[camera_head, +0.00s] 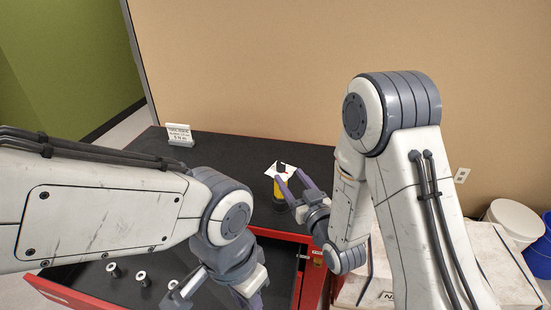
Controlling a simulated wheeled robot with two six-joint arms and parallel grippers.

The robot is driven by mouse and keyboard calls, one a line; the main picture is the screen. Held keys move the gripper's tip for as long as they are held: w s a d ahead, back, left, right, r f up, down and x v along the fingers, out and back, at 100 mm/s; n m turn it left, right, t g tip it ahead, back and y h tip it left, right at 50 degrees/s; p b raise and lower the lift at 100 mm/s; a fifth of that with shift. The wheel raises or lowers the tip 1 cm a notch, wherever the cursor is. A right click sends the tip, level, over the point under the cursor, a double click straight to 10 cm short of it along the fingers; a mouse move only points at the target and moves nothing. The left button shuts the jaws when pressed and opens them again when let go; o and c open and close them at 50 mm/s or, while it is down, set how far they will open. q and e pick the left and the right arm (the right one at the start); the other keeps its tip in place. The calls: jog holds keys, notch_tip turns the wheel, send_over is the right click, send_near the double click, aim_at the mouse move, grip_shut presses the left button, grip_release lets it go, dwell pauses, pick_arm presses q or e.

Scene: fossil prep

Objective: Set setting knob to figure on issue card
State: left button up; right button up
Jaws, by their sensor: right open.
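The issue card (180,134) is a small white standing card at the back left of the black worktop; its print is too small to read. A small yellow and black device (277,189) stands near the worktop's front right, with a dark top (281,168) that may be the setting knob. My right gripper (291,180) is open, its purple fingers pointing up at the device's right side; I cannot tell whether they touch it. My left gripper (225,296) is low over the drawer, partly cut off by the bottom edge, so its jaw state is unclear.
A white sheet with a red mark (289,169) lies behind the device. A red drawer (60,291) stands open below, holding several small metal pieces (114,270). A white bucket (514,222) and a blue one stand at the right. The worktop's middle is clear.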

aim_at(279, 162)
jog(key=b+x, duration=0.1)
jog(key=x, duration=0.1)
jog(key=shift+w+a, duration=0.15)
jog(key=shift+w, duration=0.1)
jog(key=p+x, duration=0.1)
jog(key=x, duration=0.5)
jog(key=shift+w+a+p, duration=0.2)
jog(key=shift+w+p, duration=0.1)
jog(key=shift+w, duration=0.3)
grip_shut()
